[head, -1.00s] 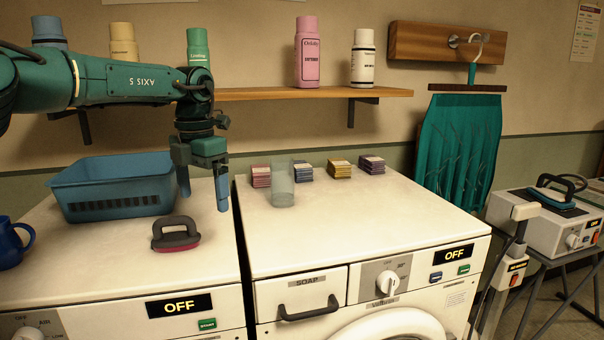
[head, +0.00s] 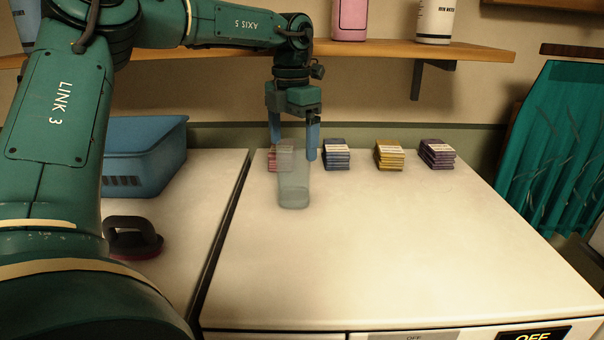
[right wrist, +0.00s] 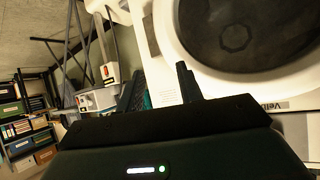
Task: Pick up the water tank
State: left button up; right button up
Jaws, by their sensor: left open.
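The water tank, a clear, see-through upright container (head: 294,188), stands on the white top of the right-hand washer in the head view. My left gripper (head: 294,150) is open, pointing down, with its blue fingers at either side of the tank's upper part in the picture. The fingers look a little behind the tank; I cannot tell whether they touch it. My right gripper (right wrist: 160,72) is open and empty in the right wrist view, in front of a washer's front with its round door (right wrist: 245,35).
Stacks of red (head: 273,158), blue (head: 336,154), yellow (head: 389,155) and purple (head: 436,154) packets stand along the back. A blue basket (head: 145,160) and a dark-handled brush-like tool (head: 132,238) are on the left machine. A shelf (head: 390,50) runs behind. The washer top's front is clear.

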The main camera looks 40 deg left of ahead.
aim_at(294, 166)
pick_arm(q)
jog(key=f, duration=0.3)
jog(key=f+p, duration=0.1)
jog(key=f, duration=0.1)
jog(key=shift+s+d+f, duration=0.2)
jog(key=shift+d+f, duration=0.05)
jog(key=shift+d, duration=0.05)
jog(key=shift+f, duration=0.4)
pick_arm(e)
jog(key=shift+s+d+f, duration=0.1)
jog(key=shift+s+d, duration=0.15)
pick_arm(q)
jog(key=c, duration=1.2)
pick_arm(e)
jog(key=shift+w+r, duration=0.2)
jog(key=shift+r, duration=0.05)
pick_arm(q)
jog(key=shift+o, duration=0.2)
jog(key=shift+r, duration=0.2)
pick_arm(e)
jog(key=shift+s+f, duration=0.15)
jog(key=shift+s, duration=0.05)
